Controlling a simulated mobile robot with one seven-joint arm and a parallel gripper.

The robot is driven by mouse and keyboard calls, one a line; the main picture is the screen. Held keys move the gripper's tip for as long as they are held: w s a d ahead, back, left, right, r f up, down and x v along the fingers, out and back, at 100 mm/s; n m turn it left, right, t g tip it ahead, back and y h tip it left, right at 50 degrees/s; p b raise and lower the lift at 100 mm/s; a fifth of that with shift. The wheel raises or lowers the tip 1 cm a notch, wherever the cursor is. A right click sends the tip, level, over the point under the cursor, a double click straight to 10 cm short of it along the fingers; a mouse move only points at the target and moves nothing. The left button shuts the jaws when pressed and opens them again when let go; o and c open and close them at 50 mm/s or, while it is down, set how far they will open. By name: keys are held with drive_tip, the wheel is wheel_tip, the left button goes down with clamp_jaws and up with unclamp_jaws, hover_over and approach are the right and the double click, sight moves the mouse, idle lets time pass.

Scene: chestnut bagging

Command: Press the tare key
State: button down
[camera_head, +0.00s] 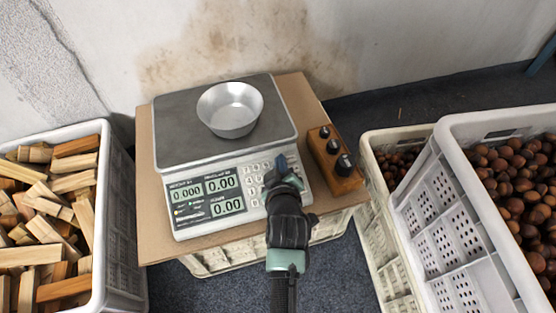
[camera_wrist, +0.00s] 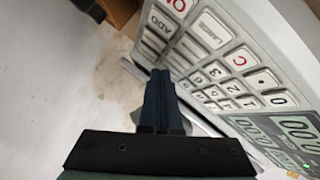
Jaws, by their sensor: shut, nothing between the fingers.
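The scale (camera_head: 180,140) stands on a board, with a metal bowl (camera_head: 231,122) on its platform. Its displays (camera_head: 206,195) read 0.000, 0.00 and 0.00. My gripper (camera_head: 281,161) is shut and empty, with its fingertips over the right part of the keypad, hiding some keys. In the wrist view the closed fingers (camera_wrist: 158,78) are beside the keypad (camera_wrist: 225,65). Keys marked ADD, CHANGE, C, 0 and other digits show there, and a red-lettered key is partly cut off at the top. I cannot make out a tare label, nor whether the fingertips touch a key.
A wooden block with several black knobs (camera_head: 333,158) stands just right of the scale. A crate of wood pieces (camera_head: 118,200) is at the left. Two crates of chestnuts (camera_head: 375,195) (camera_head: 440,215) are at the right. The stained wall (camera_head: 250,45) is behind.

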drive_tip(key=shift+s+d+r+p, duration=0.1)
drive_tip(key=shift+s+r+p, duration=0.15)
drive_tip(key=shift+r+p, duration=0.55)
drive_tip(key=r+p, duration=0.1)
drive_tip(key=s+r+p, duration=0.1)
drive_tip(key=r+p, duration=0.2)
drive_tip(key=p, duration=0.1)
drive_tip(key=shift+s+d+r, duration=0.25)
drive_tip(key=shift+r, duration=0.05)
idle(1.6)
